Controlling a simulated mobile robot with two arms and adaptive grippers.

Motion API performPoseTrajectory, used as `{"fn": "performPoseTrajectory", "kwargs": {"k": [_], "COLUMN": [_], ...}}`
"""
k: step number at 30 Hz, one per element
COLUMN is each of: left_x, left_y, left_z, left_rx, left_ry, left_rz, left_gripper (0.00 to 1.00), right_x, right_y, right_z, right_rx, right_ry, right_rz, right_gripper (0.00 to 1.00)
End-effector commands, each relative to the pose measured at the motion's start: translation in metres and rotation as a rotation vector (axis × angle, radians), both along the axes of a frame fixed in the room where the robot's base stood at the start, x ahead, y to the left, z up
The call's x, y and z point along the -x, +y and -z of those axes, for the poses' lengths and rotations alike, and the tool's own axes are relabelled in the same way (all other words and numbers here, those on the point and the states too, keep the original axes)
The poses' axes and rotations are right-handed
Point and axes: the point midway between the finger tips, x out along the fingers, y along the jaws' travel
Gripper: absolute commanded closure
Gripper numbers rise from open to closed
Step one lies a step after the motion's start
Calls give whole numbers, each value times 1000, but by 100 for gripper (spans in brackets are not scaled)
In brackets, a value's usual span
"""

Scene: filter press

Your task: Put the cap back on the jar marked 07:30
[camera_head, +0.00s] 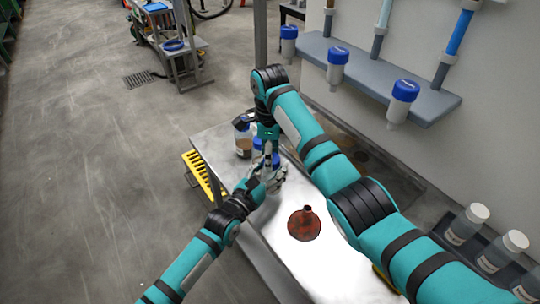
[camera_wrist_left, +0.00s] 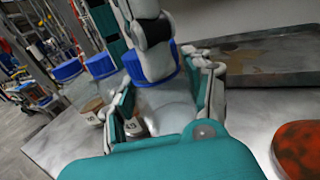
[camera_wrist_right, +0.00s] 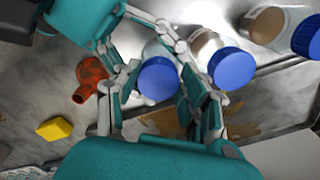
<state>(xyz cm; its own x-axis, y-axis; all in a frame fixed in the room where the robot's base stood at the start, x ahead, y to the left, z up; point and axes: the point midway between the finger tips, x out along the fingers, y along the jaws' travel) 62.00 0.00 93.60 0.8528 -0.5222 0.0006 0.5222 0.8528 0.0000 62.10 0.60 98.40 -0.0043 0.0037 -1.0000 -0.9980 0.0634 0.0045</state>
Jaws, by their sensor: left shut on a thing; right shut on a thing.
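A clear jar (camera_wrist_left: 168,108) stands on the bench with a blue cap (camera_wrist_right: 158,80) over its mouth. My left gripper (camera_head: 270,180) is shut around the jar's body from the side. My right gripper (camera_head: 267,140) reaches down from above, its fingers shut on the cap; they also show on the cap in the left wrist view (camera_wrist_left: 153,50). The cap sits on the jar's top; whether it is fully seated I cannot tell. A small dark tag (camera_wrist_left: 132,128) shows by the jar, too blurred to read, so I cannot confirm 07:30.
Two other blue-capped jars (camera_wrist_right: 231,70) (camera_wrist_right: 308,38) stand close by. White-capped bottles (camera_head: 467,224) stand at the right.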

Motion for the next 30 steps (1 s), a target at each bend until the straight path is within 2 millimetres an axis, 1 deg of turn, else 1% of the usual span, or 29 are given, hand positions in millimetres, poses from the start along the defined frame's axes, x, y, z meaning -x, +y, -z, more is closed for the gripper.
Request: {"fn": "performPoseTrajectory", "kwargs": {"k": [1, 3, 6, 9, 12, 19, 20, 25, 30], "left_x": [1, 1, 1, 1, 1, 1, 0, 0, 0], "left_y": [0, 0, 0, 0, 0, 0, 0, 0, 0], "left_z": [2, 2, 2, 2, 3, 3, 3, 3, 3], "left_rx": [-3, -3, -3, -3, -3, -3, -3, -3, -3], "left_ry": [4, 4, 4, 4, 5, 5, 5, 5, 5], "left_rz": [0, 0, 0, 0, 0, 0, 0, 0, 0], "left_gripper": [100, 100, 100, 100, 100, 100, 100, 100, 100], "right_x": [0, -1, -3, -3, -4, -4, -4, -4, -4], "right_y": [2, 2, 1, -1, -2, -2, -2, -2, -2], "right_z": [-1, -1, -1, -1, -1, -1, -1, -1, 0], "right_rx": [-7, -5, -3, 0, 1, 1, 1, 1, 2], "right_ry": [2, 2, 2, 0, 0, -1, -2, -1, 0], "right_rz": [128, 300, 489, 598, 637, 637, 636, 635, 634], "right_gripper": [73, 73, 73, 73, 73, 73, 56, 34, 34]}}
